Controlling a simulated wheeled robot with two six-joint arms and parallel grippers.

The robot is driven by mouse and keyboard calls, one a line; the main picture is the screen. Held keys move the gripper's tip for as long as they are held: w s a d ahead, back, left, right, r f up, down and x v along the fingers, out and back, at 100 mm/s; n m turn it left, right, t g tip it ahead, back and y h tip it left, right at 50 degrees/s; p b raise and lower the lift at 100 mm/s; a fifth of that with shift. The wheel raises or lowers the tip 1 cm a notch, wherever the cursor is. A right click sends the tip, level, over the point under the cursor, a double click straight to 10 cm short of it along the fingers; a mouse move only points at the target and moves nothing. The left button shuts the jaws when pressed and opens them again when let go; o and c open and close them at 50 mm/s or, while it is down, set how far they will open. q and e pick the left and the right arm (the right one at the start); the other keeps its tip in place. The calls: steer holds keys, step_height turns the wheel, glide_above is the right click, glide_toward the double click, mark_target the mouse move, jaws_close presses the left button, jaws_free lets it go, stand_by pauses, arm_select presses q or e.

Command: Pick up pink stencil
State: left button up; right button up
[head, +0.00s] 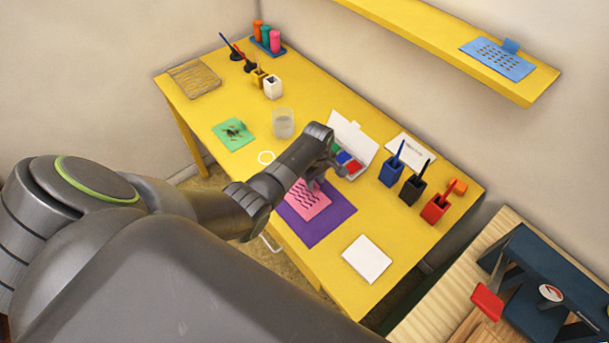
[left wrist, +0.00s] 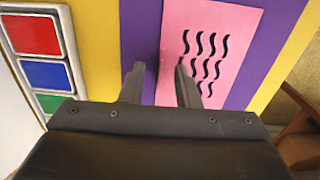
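The pink stencil (head: 304,204), a flat sheet with wavy black slots, lies on a purple sheet (head: 332,226) on the yellow table. In the left wrist view the stencil (left wrist: 232,62) lies ahead and to the right of the fingers. My left gripper (head: 328,172) is above the stencil's far end, pointing down. In the left wrist view its two fingers (left wrist: 160,84) are apart, with the stencil's left edge and purple sheet showing between and beyond them. Whether the fingers touch the stencil I cannot tell. My right gripper is not in view.
An open inkpad box (head: 350,150) with red, blue and green pads stands just beyond the gripper. A clear cup (head: 283,123) stands to the left. Blue (head: 392,168), black (head: 412,188) and red (head: 436,207) holders stand right. A white sheet (head: 367,259) lies nearer.

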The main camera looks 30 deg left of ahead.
arm_select(q)
jaws_close()
steer(key=shift+r, duration=0.1)
stand_by(0.3)
